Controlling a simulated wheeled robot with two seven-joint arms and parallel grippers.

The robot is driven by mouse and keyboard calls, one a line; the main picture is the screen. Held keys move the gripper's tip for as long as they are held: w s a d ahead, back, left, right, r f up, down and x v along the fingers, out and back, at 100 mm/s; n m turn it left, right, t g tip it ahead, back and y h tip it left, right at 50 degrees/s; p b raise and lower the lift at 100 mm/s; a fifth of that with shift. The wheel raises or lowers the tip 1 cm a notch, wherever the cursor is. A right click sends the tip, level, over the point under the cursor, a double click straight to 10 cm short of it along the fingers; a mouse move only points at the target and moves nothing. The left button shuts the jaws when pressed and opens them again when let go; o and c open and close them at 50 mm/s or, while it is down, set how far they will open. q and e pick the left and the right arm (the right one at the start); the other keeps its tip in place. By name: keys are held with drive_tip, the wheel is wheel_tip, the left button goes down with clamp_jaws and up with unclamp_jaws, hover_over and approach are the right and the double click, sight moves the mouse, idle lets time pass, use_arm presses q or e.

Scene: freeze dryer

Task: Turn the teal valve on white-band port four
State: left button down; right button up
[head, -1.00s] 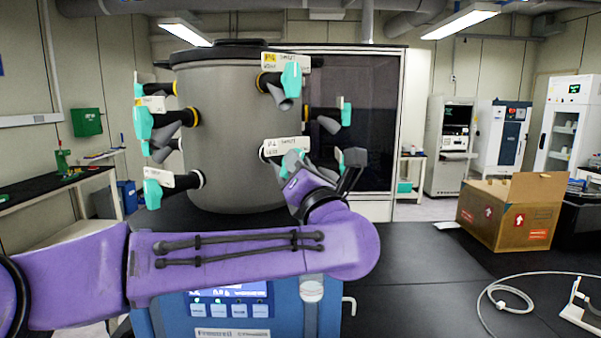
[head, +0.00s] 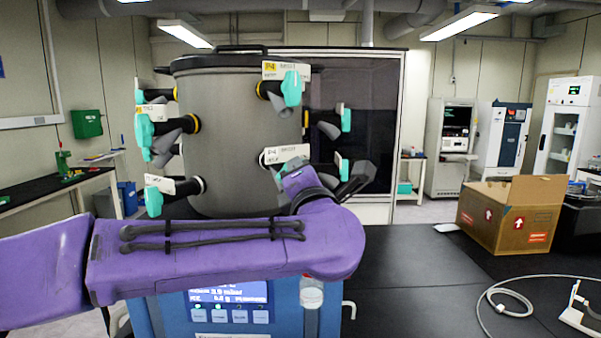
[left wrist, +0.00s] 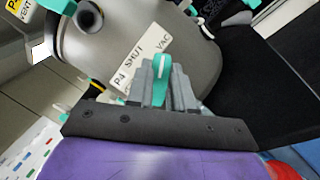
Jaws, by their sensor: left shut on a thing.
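The grey drum (head: 235,130) carries several black ports with teal valves. The white-band port four has a white P4 label (head: 285,154) at the drum's lower front. Its teal valve (head: 281,173) is mostly hidden behind my purple left wrist in the head view. In the left wrist view, the label reads P4 SHUT VAC (left wrist: 143,57). There the teal valve handle (left wrist: 160,80) stands between the two grey fingers of my left gripper (left wrist: 166,84), which is shut on it. My right gripper is in neither view.
A yellow-band P4 port with its own teal valve (head: 291,88) sits directly above. Other teal valves stick out at the drum's left (head: 145,130) and right (head: 345,119). A cardboard box (head: 510,215) and a white cable (head: 500,295) lie on the bench at right.

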use_arm(q)
drive_tip(key=c, duration=1.2)
unclamp_jaws()
drive_tip(key=shift+c, duration=0.2)
drive_tip(key=shift+o, duration=1.2)
drive_tip(key=shift+w+a, duration=0.1)
drive_tip(key=shift+a, duration=0.05)
drive_tip(key=shift+f, duration=0.1)
drive_tip(key=b+v, duration=0.5)
drive_tip(key=v, duration=0.5)
drive_tip(key=shift+s+b, duration=0.25)
drive_tip(key=shift+b, duration=0.15)
drive_tip(key=shift+f, duration=0.1)
